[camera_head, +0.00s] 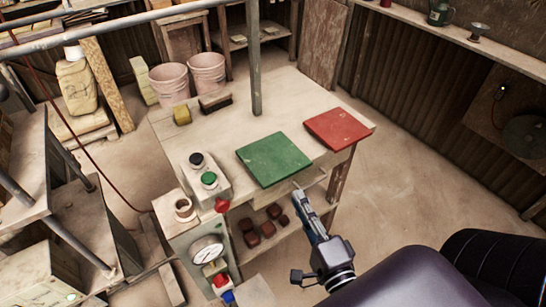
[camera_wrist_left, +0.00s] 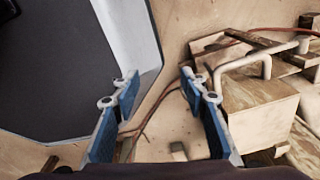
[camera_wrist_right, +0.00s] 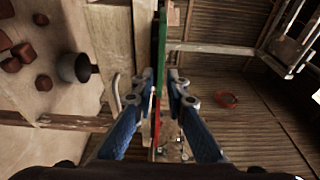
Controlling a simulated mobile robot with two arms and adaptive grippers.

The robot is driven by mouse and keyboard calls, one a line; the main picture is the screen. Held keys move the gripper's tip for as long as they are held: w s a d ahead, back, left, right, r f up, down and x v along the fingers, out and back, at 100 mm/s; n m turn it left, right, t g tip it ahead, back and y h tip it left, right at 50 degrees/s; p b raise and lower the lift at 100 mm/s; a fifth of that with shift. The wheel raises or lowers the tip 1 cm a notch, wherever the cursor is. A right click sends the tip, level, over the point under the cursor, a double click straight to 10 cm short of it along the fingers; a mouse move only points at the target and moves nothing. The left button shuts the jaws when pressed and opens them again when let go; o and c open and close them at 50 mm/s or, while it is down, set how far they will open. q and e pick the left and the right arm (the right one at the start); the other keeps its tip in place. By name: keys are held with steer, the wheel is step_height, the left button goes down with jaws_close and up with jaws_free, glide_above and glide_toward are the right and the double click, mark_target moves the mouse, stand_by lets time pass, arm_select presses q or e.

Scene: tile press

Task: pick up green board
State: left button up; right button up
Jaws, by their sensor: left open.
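The green board (camera_head: 273,159) lies flat near the front edge of the work table (camera_head: 240,123). In the right wrist view its edge shows as a thin green strip (camera_wrist_right: 162,45), in line with the gap between my fingers. My right gripper (camera_head: 300,197) is just in front of the table's near edge, short of the green board, open and empty. It also shows in the right wrist view (camera_wrist_right: 165,88). My left gripper (camera_wrist_left: 158,85) is open with nothing between its fingers. It is not visible in the head view.
A red board (camera_head: 338,128) lies right of the green one. A button box (camera_head: 205,178) stands to the left, with a gauge (camera_head: 207,249) below. A metal post (camera_head: 254,60) rises behind the green board. Dark red blocks (camera_head: 252,240) sit on a lower shelf.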

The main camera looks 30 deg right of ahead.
mark_target(285, 178)
steer(key=shift+w+d+r+p, duration=0.15)
steer(key=shift+w+p, duration=0.25)
steer(key=shift+w, duration=1.2)
steer(key=w+p, duration=0.1)
steer(key=w, duration=0.2)
steer(key=shift+w+d+p, duration=0.1)
steer(key=shift+w+p, duration=0.05)
steer(key=shift+p, duration=0.15)
steer(key=shift+w+d, duration=0.1)
steer(key=shift+w, duration=0.35)
arm_select(q)
steer(key=r, duration=0.1)
steer(key=w+r, duration=0.1)
steer(key=shift+w+d+r, duration=0.2)
steer(key=shift+d+r, duration=0.1)
steer(key=shift+r, duration=0.1)
arm_select(e)
steer(key=shift+c, duration=0.6)
arm_select(q)
steer(key=shift+a, duration=0.1)
arm_select(e)
jaws_close()
arm_select(q)
steer(key=shift+r, duration=0.1)
